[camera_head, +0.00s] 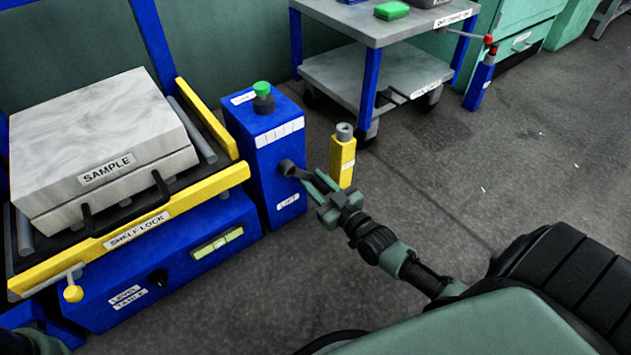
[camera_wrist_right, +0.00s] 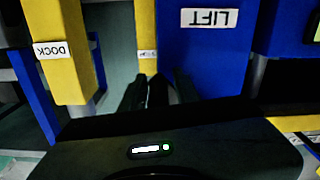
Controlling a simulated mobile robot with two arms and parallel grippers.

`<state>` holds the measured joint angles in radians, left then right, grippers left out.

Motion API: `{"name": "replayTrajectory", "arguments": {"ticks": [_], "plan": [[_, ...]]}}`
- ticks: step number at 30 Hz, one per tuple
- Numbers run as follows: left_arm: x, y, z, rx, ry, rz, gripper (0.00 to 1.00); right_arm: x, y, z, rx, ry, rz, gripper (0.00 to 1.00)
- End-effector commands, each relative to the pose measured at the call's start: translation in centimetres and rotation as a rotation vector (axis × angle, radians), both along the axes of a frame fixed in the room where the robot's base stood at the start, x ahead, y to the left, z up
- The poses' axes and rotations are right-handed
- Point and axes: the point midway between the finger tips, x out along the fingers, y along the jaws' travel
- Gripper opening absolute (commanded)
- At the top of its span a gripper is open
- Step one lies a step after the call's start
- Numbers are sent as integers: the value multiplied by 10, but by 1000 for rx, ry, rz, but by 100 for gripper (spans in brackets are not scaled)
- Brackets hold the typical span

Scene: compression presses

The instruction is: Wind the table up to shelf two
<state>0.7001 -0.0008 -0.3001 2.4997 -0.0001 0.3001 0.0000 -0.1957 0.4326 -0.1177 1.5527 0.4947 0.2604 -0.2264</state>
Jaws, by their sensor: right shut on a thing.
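The blue lift post (camera_head: 262,165) stands right of the table, with a LIFT label and a green-topped knob (camera_head: 263,97). A dark crank (camera_head: 289,168) sticks out of its right side. My right gripper (camera_head: 312,182) is at the crank and shut on it. In the right wrist view the fingers (camera_wrist_right: 158,92) close around a dark part beside the upside-down LIFT label. The blue table (camera_head: 175,262) has a yellow SHELF LOCK bar (camera_head: 130,232) and a gauge (camera_head: 217,243), whose reading is too small to tell. A grey SAMPLE case (camera_head: 95,135) lies on top. My left gripper is not clearly visible.
A yellow post (camera_head: 342,160) stands close right of my right gripper. A grey cart (camera_head: 385,30) with blue legs stands behind it, holding a green block (camera_head: 391,10). A blue post (camera_head: 480,82) with a red top is farther right. Floor between is clear.

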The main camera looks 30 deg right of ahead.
Motion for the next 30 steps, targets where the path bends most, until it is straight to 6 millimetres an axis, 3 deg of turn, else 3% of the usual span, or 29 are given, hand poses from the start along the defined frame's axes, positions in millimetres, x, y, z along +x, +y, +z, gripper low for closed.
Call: {"name": "replayTrajectory", "arguments": {"ticks": [11,30], "plan": [[1,0,3,0,1,0,0,1,-2,0,45,-1,-10,0],[0,0,11,0,0,0,0,-1,12,-10,161,18,-1,0]]}}
